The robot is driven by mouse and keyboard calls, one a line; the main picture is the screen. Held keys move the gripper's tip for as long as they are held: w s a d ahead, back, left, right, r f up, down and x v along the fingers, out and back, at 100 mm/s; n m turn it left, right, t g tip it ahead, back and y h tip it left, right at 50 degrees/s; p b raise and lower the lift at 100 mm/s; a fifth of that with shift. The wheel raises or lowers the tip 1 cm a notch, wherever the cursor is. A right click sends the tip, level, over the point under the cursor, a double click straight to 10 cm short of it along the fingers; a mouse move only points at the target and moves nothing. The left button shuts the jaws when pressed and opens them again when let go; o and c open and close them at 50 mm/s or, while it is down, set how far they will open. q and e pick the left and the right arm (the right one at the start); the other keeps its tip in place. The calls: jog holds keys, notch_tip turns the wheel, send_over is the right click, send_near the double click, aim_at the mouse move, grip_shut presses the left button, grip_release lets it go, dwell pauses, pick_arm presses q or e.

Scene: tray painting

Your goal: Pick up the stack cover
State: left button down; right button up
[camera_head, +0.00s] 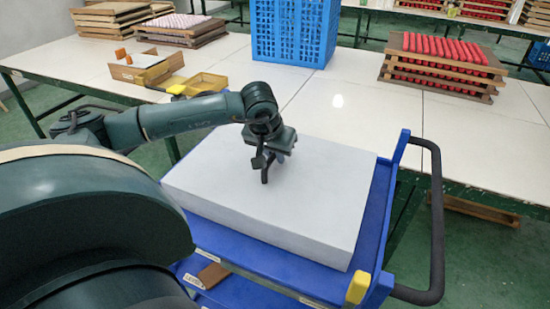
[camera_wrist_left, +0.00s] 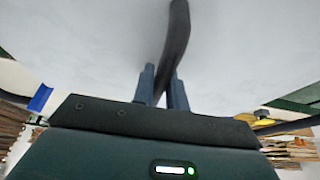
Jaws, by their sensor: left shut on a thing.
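The stack cover (camera_head: 235,195) is a large white box shape over the top of the blue cart, roughly level. Whether its lower edge touches the cart I cannot tell. Its white top also shows in the left wrist view (camera_wrist_left: 80,45). My left gripper (camera_head: 266,172) is above the middle of the cover, fingers pointing down. In the left wrist view, the two blue fingers of my left gripper (camera_wrist_left: 160,85) are closed around a dark curved handle (camera_wrist_left: 177,35) on the cover's top. What lies under the cover is hidden. My right gripper is in neither view.
The blue cart (camera_head: 378,225) has a dark push handle (camera_head: 437,220) at its right and a yellow corner (camera_head: 358,288) in front. Behind is a white table with a blue crate (camera_head: 290,30), a tray stack with red items (camera_head: 440,65) and an open box (camera_head: 150,68).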

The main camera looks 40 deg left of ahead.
pick_arm(q)
notch_tip(320, 180, up, 18)
jog(key=shift+f, duration=0.25)
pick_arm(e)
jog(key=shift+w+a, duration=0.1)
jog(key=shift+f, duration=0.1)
pick_arm(q)
jog(key=shift+r+p, duration=0.45)
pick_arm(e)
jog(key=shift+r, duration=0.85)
